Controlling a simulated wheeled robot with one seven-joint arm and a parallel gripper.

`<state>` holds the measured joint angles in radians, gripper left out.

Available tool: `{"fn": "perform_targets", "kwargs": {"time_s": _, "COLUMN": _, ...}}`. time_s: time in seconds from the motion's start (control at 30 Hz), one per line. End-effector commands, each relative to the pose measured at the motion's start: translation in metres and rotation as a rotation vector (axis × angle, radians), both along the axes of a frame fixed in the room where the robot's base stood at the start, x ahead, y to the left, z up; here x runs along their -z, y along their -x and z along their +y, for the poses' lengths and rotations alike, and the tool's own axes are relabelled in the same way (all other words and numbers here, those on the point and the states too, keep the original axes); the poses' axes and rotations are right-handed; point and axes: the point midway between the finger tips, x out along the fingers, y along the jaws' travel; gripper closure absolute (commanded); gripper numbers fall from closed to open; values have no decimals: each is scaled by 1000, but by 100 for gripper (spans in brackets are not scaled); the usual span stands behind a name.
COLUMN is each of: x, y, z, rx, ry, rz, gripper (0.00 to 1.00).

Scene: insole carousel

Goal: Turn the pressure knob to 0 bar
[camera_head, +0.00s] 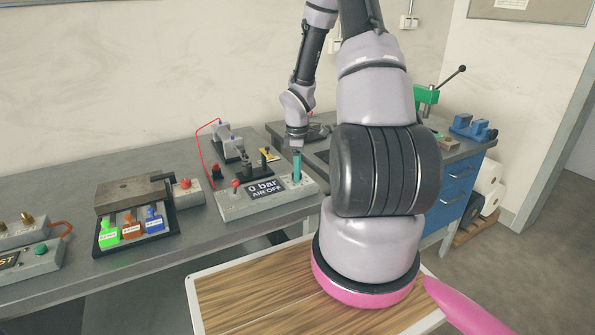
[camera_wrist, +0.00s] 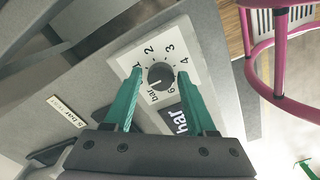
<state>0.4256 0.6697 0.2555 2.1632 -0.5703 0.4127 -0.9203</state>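The pressure knob (camera_wrist: 161,76) is a round dark knob on a white dial plate (camera_wrist: 150,51) marked with numbers and "bar". A pale pointer line shows on it; the mark it points at is hard to read. My gripper (camera_wrist: 160,73) has two teal fingers, one on each side of the knob, with a small gap showing on both sides. In the head view my gripper (camera_head: 297,166) is over the right end of the grey control box (camera_head: 235,208), hiding the knob there. The box's display (camera_head: 264,188) reads "0 bar AIR OFF".
A red-topped lever (camera_head: 235,185) stands on the box left of the display. A red hose (camera_head: 201,150) runs behind. A blue vise (camera_head: 474,128) is far right.

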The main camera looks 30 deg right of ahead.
Motion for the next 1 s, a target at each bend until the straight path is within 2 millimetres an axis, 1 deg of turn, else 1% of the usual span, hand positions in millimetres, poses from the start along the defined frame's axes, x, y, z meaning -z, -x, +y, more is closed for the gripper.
{"fn": "perform_targets", "kwargs": {"time_s": 0.3, "x": 0, "y": 1, "z": 0, "rx": 2, "ry": 0, "rz": 2, "gripper": 28}}
{"fn": "perform_targets", "kwargs": {"time_s": 0.43, "x": -7, "y": 0, "z": 0, "rx": 3, "ry": -1, "rz": 1, "gripper": 28}}
{"fn": "perform_targets", "kwargs": {"time_s": 0.57, "x": -28, "y": 0, "z": -1, "rx": 4, "ry": 0, "rz": -2, "gripper": 28}}
{"fn": "perform_targets", "kwargs": {"time_s": 0.8, "x": -77, "y": 0, "z": -1, "rx": 4, "ry": 2, "rz": -3, "gripper": 28}}
{"fn": "perform_targets", "kwargs": {"time_s": 0.9, "x": -92, "y": 0, "z": -1, "rx": 3, "ry": 2, "rz": -1, "gripper": 28}}
{"fn": "perform_targets", "kwargs": {"time_s": 1.0, "x": -102, "y": 0, "z": -1, "rx": 3, "ry": 1, "rz": 1, "gripper": 28}}
